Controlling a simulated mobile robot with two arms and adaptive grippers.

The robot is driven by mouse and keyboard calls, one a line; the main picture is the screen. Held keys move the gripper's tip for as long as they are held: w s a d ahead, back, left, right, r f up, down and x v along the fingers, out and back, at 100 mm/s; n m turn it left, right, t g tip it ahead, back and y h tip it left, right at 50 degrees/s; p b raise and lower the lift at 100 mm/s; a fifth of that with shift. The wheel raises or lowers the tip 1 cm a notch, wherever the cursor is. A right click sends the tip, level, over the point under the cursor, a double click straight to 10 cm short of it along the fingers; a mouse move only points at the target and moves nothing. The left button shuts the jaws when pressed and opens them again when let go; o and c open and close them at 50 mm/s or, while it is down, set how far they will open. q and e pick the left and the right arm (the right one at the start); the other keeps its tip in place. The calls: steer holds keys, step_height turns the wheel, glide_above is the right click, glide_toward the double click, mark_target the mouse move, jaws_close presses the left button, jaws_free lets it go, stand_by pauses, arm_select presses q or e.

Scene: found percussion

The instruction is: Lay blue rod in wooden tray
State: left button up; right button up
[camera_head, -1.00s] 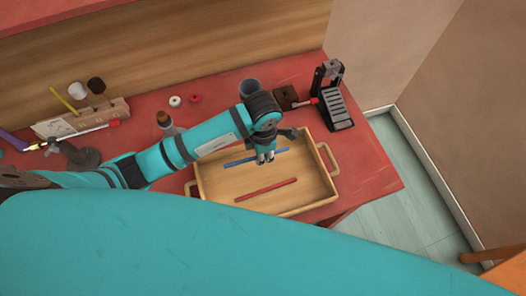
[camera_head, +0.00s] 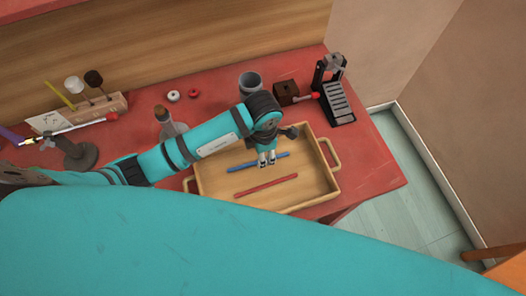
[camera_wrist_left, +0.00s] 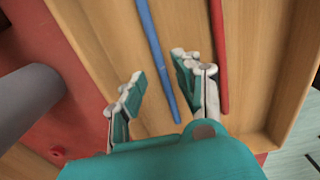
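The wooden tray (camera_head: 333,190) sits on the red table, with a handle at each end. The blue rod (camera_head: 243,166) lies inside it, toward the back; the wrist view shows the rod (camera_wrist_left: 155,45) on the tray's wooden floor. My left gripper (camera_head: 267,161) is over the tray at the blue rod. In the wrist view its fingers (camera_wrist_left: 157,78) are apart, with the rod passing between and below them, not pinched. The gripper hides a short part of the rod in the head view. My right gripper is not in view.
A red rod (camera_head: 266,186) lies in the tray in front of the blue one. Behind the tray stand a grey cup (camera_head: 250,84), a dark brown block (camera_head: 286,93) and a black metal stand (camera_head: 338,101). A bottle (camera_head: 170,124) stands left of the tray.

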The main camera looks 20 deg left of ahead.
arm_select(q)
step_height(320, 180, up, 12)
stand_by(0.5)
steer(key=shift+s, duration=0.15)
stand_by(0.5)
